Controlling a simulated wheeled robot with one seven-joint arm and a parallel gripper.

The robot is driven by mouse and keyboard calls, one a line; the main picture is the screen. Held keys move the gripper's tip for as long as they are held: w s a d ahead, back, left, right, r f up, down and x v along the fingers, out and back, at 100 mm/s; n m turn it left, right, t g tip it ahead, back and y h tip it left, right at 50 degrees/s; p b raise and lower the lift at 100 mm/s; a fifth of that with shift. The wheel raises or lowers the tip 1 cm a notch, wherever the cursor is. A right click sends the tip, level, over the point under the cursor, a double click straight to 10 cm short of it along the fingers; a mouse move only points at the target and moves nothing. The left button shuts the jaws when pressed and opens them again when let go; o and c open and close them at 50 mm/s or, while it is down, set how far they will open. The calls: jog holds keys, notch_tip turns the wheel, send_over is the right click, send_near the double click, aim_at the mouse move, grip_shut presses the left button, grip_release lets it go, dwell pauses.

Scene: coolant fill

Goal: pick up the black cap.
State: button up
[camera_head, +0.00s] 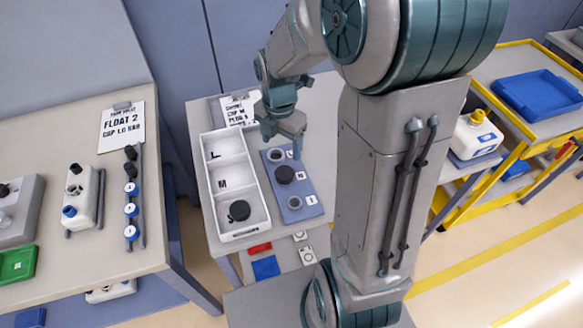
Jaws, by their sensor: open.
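One round black cap (285,174) sits on the blue mat (312,211) on the middle table, between two grey ring-shaped pieces. A second round black piece (239,210) lies in the near compartment, marked S, of the white tray (262,217). My gripper (282,147) is open and points down over the far end of the mat, near the far grey ring (276,155). It is beyond the black cap on the mat and holds nothing visible. Its height above the mat is hard to judge.
The tray's L and M compartments look empty. The near grey ring (295,202) is on the mat. A paper sheet (237,108) stands behind the tray. My arm hides the table's right part.

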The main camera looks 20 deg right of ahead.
aim_at(284, 173)
notch_tip(284, 173, down, 8)
jog(key=shift+d+f+p, duration=0.15)
jog(key=shift+p, duration=0.2)
jog(key=shift+w+d+f+p, duration=0.15)
jog(key=shift+f+p, duration=0.25)
jog(key=shift+f, duration=1.65)
jog(key=c, duration=1.1)
jog(key=shift+r, duration=0.1)
jog(key=shift+c, duration=0.2)
